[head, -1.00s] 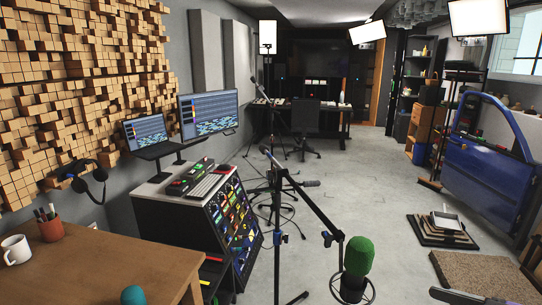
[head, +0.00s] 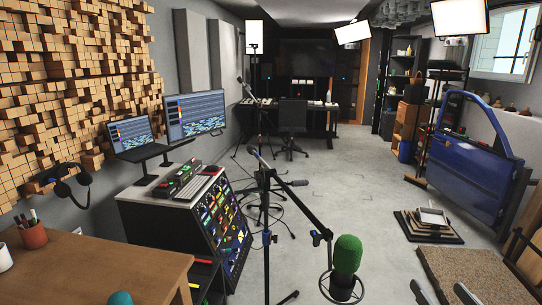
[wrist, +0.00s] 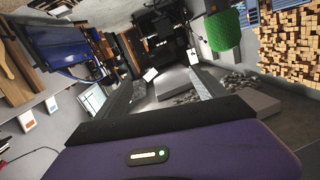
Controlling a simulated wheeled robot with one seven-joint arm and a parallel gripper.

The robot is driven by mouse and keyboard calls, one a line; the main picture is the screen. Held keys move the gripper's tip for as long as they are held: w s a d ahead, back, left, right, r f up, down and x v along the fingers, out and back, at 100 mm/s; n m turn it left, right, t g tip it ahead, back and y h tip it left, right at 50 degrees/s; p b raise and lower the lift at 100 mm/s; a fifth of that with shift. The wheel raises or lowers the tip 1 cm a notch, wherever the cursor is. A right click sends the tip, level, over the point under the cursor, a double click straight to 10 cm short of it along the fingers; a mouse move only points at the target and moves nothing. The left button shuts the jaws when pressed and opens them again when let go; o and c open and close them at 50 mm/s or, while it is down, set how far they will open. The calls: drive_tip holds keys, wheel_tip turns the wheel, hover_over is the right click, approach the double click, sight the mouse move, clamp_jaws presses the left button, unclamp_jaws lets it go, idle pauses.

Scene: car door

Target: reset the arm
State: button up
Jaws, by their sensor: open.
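My gripper (head: 442,292) shows at the bottom right edge of the head view as two dark fingertips with a gap between them. In the wrist view my gripper (wrist: 165,88) has its two fingers spread, with nothing between them. The blue car door (head: 471,157) stands at the right of the head view, well beyond my gripper and apart from it. The door also shows at the upper left of the tilted wrist view (wrist: 70,60). Most of my arm is out of the head view.
A microphone with a green cover (head: 347,256) stands on a boom stand left of my gripper. A brown textured block (head: 470,275) lies just beyond the fingertips. A wooden table (head: 100,270) is at the lower left. The grey floor (head: 370,195) is clear in the middle.

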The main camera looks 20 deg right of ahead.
drive_tip(key=s+a+f+n+y, duration=0.3)
drive_tip(key=s+a, duration=0.7)
drive_tip(key=a, duration=0.4)
drive_tip(key=s+a+f+n+y, duration=0.3)
drive_tip(key=s+a, duration=0.7)
drive_tip(key=a, duration=0.4)
wheel_tip(320, 180, down, 2)
drive_tip(key=shift+a+f+n+y, duration=0.15)
drive_tip(key=shift+f+n+y, duration=0.2)
drive_tip(key=shift+y, duration=0.35)
